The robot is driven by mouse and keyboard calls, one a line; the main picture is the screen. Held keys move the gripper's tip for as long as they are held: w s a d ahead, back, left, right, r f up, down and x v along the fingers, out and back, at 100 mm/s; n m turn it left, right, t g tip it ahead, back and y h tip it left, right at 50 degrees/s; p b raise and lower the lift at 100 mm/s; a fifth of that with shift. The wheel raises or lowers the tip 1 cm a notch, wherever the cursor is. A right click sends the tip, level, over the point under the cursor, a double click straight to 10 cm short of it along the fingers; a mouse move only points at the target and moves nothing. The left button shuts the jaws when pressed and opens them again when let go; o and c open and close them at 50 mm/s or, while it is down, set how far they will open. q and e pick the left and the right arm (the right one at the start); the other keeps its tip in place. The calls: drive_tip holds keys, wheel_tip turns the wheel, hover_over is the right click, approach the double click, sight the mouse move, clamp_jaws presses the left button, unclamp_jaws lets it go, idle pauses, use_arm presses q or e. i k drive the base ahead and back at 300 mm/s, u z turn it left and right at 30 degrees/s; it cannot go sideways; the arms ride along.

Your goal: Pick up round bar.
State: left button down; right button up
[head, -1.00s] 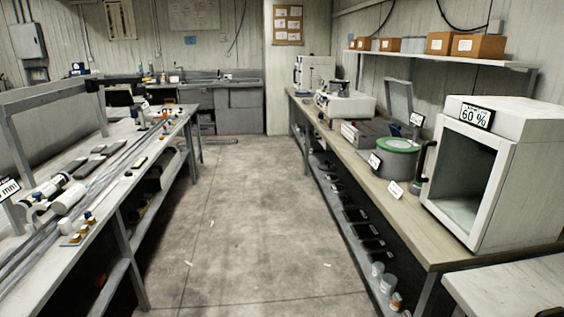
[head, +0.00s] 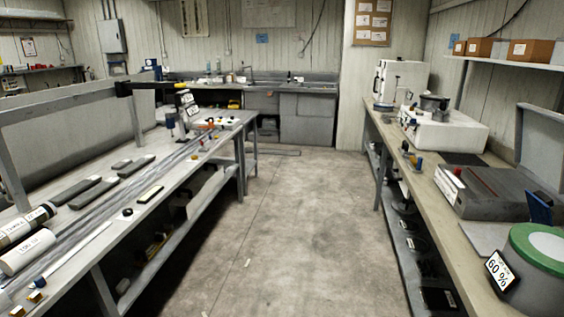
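Several long thin grey bars (head: 80,228) lie lengthwise along the left bench (head: 75,283). A thin pale rod (head: 77,249) lies beside them near the bench's aisle edge. I cannot tell which of these is the round bar. Two thicker white cylinders with printed labels, one (head: 24,251) nearer and one (head: 27,225) behind it, lie at the left edge of the view. Neither of my grippers is in view.
Dark flat blocks (head: 77,192) and small parts lie on the left bench, which has a raised grey rail (head: 60,102). The right bench (head: 408,165) carries a green-lidded drum (head: 525,270) and machines.

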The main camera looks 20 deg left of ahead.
sight(16, 260)
drive_tip(key=u, duration=0.45)
drive_tip(key=i, duration=1.9)
drive_tip(key=u, duration=2.15)
drive_tip(key=i, duration=0.95)
drive_tip(key=u, duration=1.1)
drive_tip(key=i, duration=0.15)
drive_tip(key=u, duration=0.05)
